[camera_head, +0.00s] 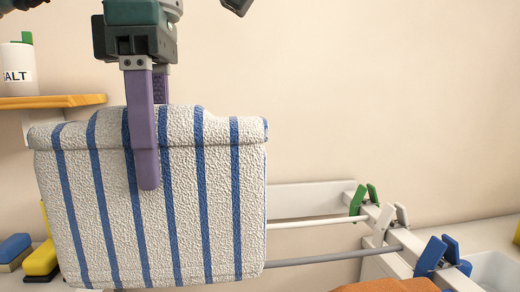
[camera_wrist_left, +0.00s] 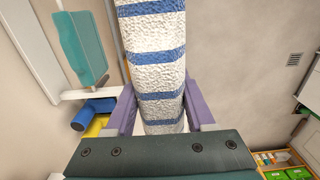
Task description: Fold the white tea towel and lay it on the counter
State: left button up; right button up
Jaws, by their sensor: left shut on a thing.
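The white tea towel with blue stripes (camera_head: 85,210) hangs in the air as a folded, thick block, its stripes running downward. My left gripper (camera_head: 147,178) comes from above and is shut on the towel's upper part. One purple finger lies in front of the cloth and the other is mostly hidden behind it. In the left wrist view the towel (camera_wrist_left: 155,70) runs between the two purple fingers of this gripper (camera_wrist_left: 159,95).
A drying rack with a grey rod (camera_head: 330,258) and green (camera_head: 357,200) and blue clips (camera_head: 430,256) stands right of the towel. A wooden shelf (camera_head: 50,101) with a salt jar (camera_head: 18,68) is at upper left. Blue and yellow sponges (camera_head: 42,260) lie at lower left.

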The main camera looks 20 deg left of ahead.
pick_arm(q)
notch_tip(320, 180, up, 14)
jog(key=p, duration=1.2)
jog(key=shift+f, duration=0.3)
